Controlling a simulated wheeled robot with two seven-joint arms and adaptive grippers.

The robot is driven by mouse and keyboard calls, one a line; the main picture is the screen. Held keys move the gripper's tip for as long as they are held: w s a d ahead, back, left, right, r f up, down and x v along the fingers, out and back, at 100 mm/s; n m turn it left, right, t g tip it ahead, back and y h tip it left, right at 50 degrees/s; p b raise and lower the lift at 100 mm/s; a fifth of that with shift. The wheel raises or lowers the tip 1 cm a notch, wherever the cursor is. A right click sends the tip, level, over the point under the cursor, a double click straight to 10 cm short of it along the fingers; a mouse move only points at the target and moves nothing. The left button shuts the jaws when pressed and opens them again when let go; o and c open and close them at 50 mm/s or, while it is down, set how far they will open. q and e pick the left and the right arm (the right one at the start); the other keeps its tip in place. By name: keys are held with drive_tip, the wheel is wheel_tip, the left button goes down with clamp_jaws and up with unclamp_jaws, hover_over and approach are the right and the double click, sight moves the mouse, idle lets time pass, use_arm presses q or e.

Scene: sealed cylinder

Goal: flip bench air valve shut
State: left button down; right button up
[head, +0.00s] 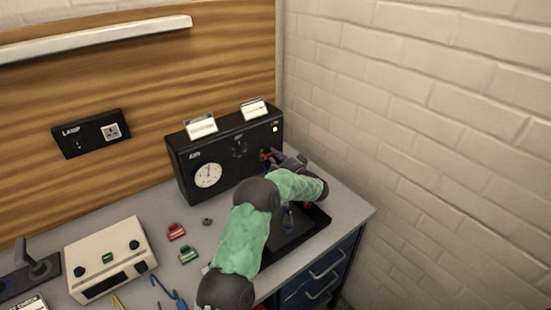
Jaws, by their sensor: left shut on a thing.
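The black air panel box (228,170) stands on the bench against the wooden board, with a white dial gauge (208,175) on its face. A small red part, which looks like the valve handle (265,155), shows at the right of the face, partly hidden by my left gripper (274,158). The gripper is small and dark here and is shut at that handle. The handle's exact angle cannot be told. My green-sleeved left arm crosses the bench in front of the box. My right gripper is not in view.
A black tray (318,222) with a blue item (288,218) lies under my arm. Red (176,231) and green (188,255) clips and a cream instrument (108,255) are left of it. A brick wall (440,130) bounds the right.

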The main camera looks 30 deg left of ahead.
use_arm(q)
drive_tip(key=shift+f, duration=0.1)
drive_tip(key=c, duration=1.1)
unclamp_jaws()
drive_tip(key=shift+o, duration=0.2)
drive_tip(key=shift+d, duration=0.1)
drive_tip(key=v, duration=1.2)
